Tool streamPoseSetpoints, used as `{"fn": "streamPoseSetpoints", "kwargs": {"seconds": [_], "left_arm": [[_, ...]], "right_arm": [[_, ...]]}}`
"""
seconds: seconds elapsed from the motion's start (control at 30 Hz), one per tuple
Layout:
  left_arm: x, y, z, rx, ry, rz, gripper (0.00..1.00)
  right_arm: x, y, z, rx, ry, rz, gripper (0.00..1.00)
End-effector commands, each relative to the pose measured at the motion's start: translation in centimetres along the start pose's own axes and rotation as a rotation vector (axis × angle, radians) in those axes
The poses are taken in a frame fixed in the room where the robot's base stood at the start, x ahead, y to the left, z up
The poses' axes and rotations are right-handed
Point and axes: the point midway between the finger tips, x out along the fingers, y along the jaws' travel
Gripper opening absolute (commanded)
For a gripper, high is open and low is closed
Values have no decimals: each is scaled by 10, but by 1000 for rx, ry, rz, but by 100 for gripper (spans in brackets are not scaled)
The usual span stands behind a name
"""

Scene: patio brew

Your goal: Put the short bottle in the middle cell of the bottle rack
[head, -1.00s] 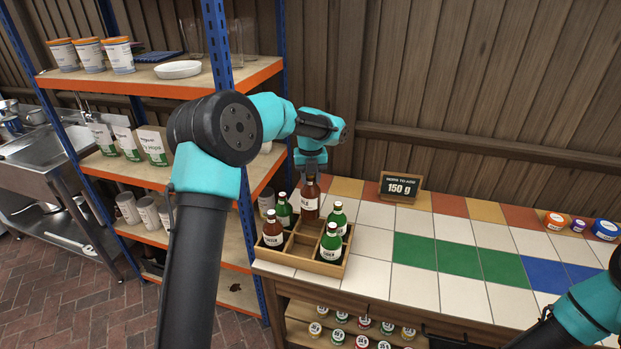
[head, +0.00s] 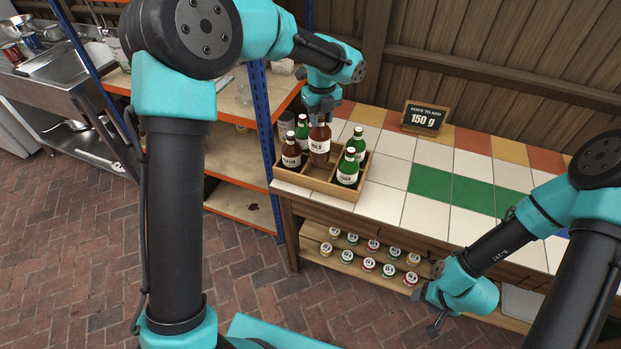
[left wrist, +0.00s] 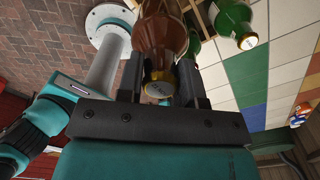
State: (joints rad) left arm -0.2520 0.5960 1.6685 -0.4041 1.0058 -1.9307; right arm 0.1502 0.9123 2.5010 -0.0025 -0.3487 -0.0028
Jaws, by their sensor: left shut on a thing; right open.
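My left gripper (head: 320,116) is shut on the neck of a brown bottle (head: 319,142) with a pale label. It holds the bottle upright at the middle of the wooden bottle rack (head: 318,184); I cannot tell whether its base is inside a cell or just above. The brown bottle (left wrist: 160,38) also shows between the fingers in the left wrist view. Another brown bottle (head: 291,152) stands at the rack's left, a green bottle (head: 302,132) behind it. Two green bottles (head: 347,168) stand at the right. My right gripper (head: 428,312) is open and empty, low at the right.
The rack stands at the left end of the tiled counter (head: 400,180). A sign (head: 424,118) reading 150 g stands behind, right of the rack. Small jars (head: 388,270) fill the shelf below. A shelf unit (head: 235,195) is close on the left. Tiles right of the rack are clear.

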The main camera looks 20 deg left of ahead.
Motion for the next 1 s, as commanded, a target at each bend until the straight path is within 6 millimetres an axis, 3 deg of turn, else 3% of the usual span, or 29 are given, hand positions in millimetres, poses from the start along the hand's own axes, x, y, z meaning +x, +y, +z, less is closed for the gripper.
{"fn": "streamPoseSetpoints", "kwargs": {"seconds": [0.27,0.7,1.0], "left_arm": [[2,0,1,0,0,0,0],[59,0,1,1,0,0,0],[62,0,1,1,-1,-1,0]], "right_arm": [[0,0,0,0,0,0,58],[0,0,0,0,0,0,58],[0,0,0,0,0,0,58]]}}
